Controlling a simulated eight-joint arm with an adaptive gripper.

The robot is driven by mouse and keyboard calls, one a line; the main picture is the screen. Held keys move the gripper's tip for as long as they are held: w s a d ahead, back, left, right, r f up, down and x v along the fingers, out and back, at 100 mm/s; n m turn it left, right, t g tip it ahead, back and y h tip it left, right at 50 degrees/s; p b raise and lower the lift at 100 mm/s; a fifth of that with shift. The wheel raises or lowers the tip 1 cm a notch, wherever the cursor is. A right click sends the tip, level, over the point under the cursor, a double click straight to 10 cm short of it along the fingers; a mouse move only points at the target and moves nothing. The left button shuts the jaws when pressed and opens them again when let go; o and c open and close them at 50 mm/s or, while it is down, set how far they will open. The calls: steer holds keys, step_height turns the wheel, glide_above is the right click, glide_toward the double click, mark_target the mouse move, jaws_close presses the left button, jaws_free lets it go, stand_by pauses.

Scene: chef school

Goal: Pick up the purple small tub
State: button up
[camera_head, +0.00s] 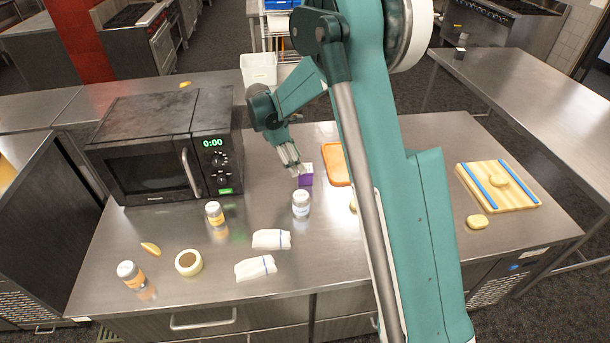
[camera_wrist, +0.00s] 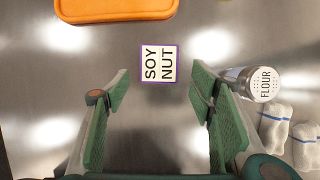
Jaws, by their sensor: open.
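The purple small tub (camera_head: 306,180) stands on the steel counter, to the right of the microwave. Its white top with the words SOY NUT and a thin purple edge shows in the wrist view (camera_wrist: 159,64). My gripper (camera_head: 292,164) is open and empty, pointing down just above and to the left of the tub in the head view. In the wrist view, the tub lies ahead of and between the spread fingers of my gripper (camera_wrist: 159,82), touching neither. The tub's far side is hidden.
A flour shaker (camera_head: 301,205) stands close in front of the tub, and an orange tray (camera_head: 336,164) lies right of it. The microwave (camera_head: 160,150) stands left. A striped board (camera_head: 498,186) is far right.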

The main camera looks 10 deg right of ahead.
mark_target(305, 175)
steer(key=shift+f, duration=0.1)
steer(key=shift+x, duration=1.2)
steer(key=shift+d, duration=0.1)
steer(key=shift+x, duration=2.65)
steer(key=shift+w, duration=0.1)
steer(key=c, duration=1.1)
